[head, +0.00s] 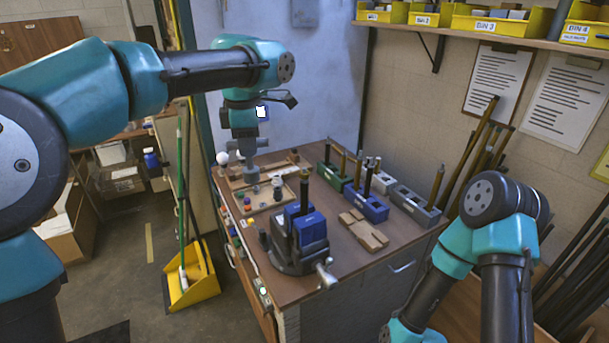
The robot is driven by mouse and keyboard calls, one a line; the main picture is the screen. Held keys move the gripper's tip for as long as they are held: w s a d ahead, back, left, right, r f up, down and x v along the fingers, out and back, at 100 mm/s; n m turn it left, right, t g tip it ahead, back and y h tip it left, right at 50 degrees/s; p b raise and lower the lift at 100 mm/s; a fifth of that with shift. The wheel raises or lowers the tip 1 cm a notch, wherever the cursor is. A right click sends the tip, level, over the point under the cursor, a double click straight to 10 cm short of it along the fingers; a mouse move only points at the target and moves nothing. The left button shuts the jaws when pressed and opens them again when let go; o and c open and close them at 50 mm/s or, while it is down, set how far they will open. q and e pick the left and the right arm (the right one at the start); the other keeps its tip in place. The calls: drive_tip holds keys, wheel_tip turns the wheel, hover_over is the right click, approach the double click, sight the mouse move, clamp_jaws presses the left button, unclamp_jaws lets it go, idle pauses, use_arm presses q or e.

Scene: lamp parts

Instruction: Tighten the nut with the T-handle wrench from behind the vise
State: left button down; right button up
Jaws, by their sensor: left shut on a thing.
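My left gripper (250,158) points down over the back left of the workbench, above a pale parts tray (262,208). It is shut on a small grey part (251,176), too small here to identify. The blue and black vise (300,245) stands at the bench's front, with a dark upright rod (304,193) in its jaws. I cannot make out the nut on it. Several upright tools stand in green, blue and grey holders behind and right of the vise; I cannot tell which is the T-handle wrench. My right arm is at lower right; its gripper is out of view.
The green holder (330,177), blue holder (365,206) and grey holder (413,206) line the back right. A slotted wooden block (363,231) lies right of the vise. A white ball (222,158) sits at the far left edge. The vise handle (326,273) juts out frontward.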

use_arm(q)
drive_tip(key=w+d, duration=0.5)
drive_tip(key=d, duration=0.6)
drive_tip(key=shift+w, duration=0.35)
idle(6.5)
